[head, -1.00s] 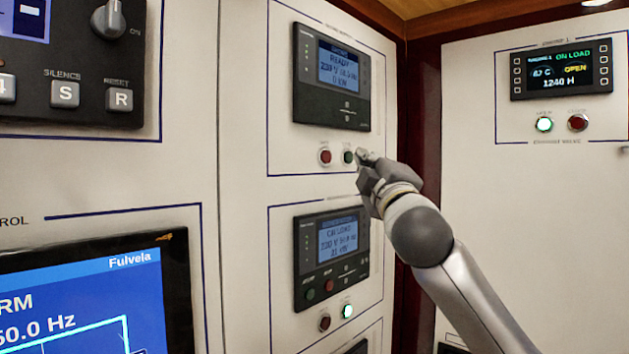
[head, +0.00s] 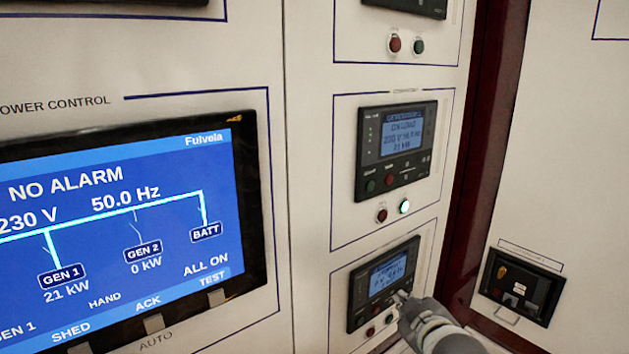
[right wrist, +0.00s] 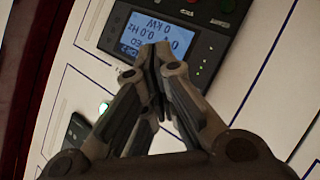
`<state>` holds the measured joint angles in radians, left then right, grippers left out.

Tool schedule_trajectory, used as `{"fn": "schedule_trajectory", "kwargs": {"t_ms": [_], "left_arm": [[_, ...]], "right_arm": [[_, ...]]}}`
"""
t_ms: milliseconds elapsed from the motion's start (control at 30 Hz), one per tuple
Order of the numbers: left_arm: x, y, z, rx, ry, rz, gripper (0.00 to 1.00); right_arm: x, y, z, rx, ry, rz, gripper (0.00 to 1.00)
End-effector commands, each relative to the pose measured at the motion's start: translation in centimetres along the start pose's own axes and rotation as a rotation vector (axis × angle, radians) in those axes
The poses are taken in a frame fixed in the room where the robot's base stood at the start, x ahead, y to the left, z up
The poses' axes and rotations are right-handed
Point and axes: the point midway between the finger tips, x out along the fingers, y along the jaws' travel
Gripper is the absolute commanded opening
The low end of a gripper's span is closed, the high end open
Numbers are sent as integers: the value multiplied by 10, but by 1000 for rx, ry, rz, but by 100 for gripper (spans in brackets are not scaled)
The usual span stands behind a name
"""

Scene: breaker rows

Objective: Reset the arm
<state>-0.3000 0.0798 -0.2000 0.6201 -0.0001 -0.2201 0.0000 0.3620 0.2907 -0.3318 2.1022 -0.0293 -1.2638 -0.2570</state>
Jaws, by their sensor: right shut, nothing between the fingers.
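My right gripper (head: 401,296) is at the lower right of the head view, in front of the lowest small controller panel (head: 384,283). Its fingers are shut and empty; they also show in the right wrist view (right wrist: 159,50), over a controller with a lit blue screen (right wrist: 150,42). I cannot tell whether the fingertips touch the panel. My arm comes in from the bottom right and is bent out of view. My left gripper is not in view.
A large power control screen (head: 120,225) reading NO ALARM fills the left. A middle controller (head: 396,150) has a red button (head: 382,215) and a lit green-white button (head: 404,206) below it. A dark breaker unit (head: 520,287) sits on the right-hand wall.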

Motion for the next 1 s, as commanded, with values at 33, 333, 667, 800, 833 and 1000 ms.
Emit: {"fn": "schedule_trajectory", "kwargs": {"t_ms": [33, 333, 667, 800, 833, 1000], "left_arm": [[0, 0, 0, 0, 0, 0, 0], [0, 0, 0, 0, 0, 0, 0], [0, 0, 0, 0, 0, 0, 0], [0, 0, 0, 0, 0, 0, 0], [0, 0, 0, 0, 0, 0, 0], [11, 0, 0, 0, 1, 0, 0]], "right_arm": [[-6, -22, 26, 40, -47, -43, 0], [-70, -122, 152, 259, -332, -226, 0], [-166, -189, 246, 442, -630, -333, 0], [-201, -205, 270, 493, -728, -355, 0], [-208, -207, 274, 502, -748, -359, 0], [-194, -235, 306, 514, -791, -370, 0]]}}
